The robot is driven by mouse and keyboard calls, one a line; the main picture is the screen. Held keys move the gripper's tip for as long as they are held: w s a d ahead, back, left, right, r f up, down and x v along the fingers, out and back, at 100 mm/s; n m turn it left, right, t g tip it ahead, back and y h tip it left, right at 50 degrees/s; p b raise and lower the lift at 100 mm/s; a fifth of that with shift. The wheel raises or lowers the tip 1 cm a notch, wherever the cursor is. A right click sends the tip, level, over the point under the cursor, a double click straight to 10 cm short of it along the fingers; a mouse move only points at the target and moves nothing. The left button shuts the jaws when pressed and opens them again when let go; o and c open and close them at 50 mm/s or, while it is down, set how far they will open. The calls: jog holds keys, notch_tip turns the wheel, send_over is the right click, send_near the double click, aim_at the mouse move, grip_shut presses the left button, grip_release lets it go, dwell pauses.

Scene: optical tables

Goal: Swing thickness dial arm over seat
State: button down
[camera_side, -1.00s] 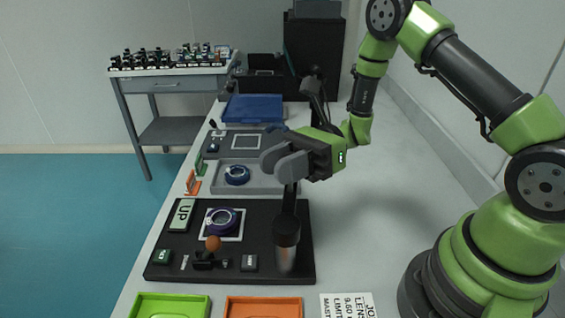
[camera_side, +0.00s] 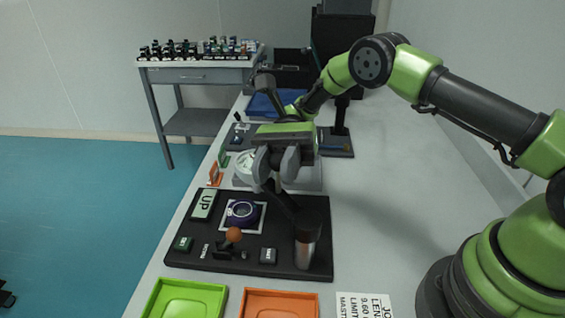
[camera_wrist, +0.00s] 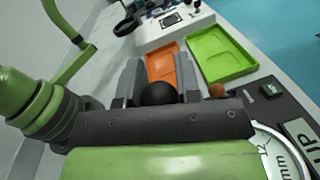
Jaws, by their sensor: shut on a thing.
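The thickness dial arm (camera_side: 284,204) is a dark bar reaching back and left from its post (camera_side: 308,247) on the black base board. A white round dial (camera_side: 244,167) is at its far end and also shows in the wrist view (camera_wrist: 282,150). My gripper (camera_side: 277,168) is shut on the arm near the dial; its fingers hide the grip point. In the wrist view a dark round part (camera_wrist: 158,94) shows between the fingers. The seat (camera_side: 242,213), a purple ring on a white square, lies left of the arm and in front of the dial, which is not over it.
An orange ball lever (camera_side: 234,235) and small labels stand at the board's front. A green "UP" plate (camera_side: 204,205) lies left of the seat. Green (camera_side: 186,301) and orange (camera_side: 280,304) trays are in front. The bench right of the board is clear.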

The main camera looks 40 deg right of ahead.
jog(key=shift+a+n+g+h, duration=0.35)
jog(key=shift+n+g+h, duration=0.25)
jog(key=shift+g, duration=0.1)
jog(key=c, duration=0.8)
grip_release()
